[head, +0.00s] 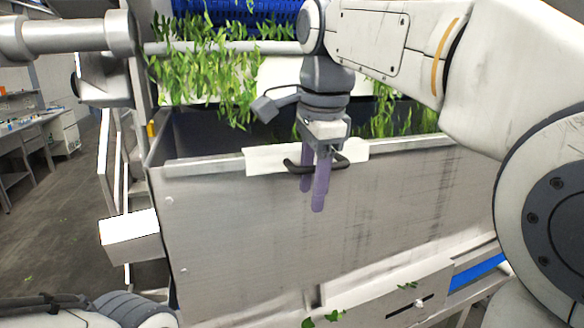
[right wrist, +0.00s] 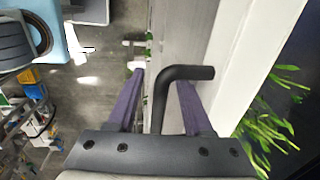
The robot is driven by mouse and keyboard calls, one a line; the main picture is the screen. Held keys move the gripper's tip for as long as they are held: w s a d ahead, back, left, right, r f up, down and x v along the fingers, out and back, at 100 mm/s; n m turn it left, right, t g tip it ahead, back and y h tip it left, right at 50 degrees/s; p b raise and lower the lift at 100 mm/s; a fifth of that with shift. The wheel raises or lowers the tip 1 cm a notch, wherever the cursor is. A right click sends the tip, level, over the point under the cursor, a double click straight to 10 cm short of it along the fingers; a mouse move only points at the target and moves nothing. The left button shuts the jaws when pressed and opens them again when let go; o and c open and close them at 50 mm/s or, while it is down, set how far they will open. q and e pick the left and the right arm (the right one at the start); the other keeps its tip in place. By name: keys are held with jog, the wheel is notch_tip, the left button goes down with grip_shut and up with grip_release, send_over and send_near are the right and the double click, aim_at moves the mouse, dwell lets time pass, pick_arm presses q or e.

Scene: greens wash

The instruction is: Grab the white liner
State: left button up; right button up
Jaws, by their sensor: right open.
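A white strip (head: 262,161), which looks like the liner, lies along the near rim of the metal wash tank (head: 230,225). A black bent handle (head: 342,161) sits at the strip. My right gripper (head: 313,195) points down over the rim, its purple fingers apart at the handle. In the right wrist view, the black handle (right wrist: 186,73) lies between the open fingers (right wrist: 160,82), with the white strip (right wrist: 252,60) to the right. Whether a finger touches the handle I cannot tell. My left gripper is not in view.
Leafy greens (head: 205,70) hang at the back of the tank below a blue ribbed part (head: 240,15). A white box-like ledge (head: 130,235) sticks out left of the tank. A bench (head: 25,130) stands far left, with open floor before it.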

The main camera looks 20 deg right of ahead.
grip_shut()
dwell(1.3)
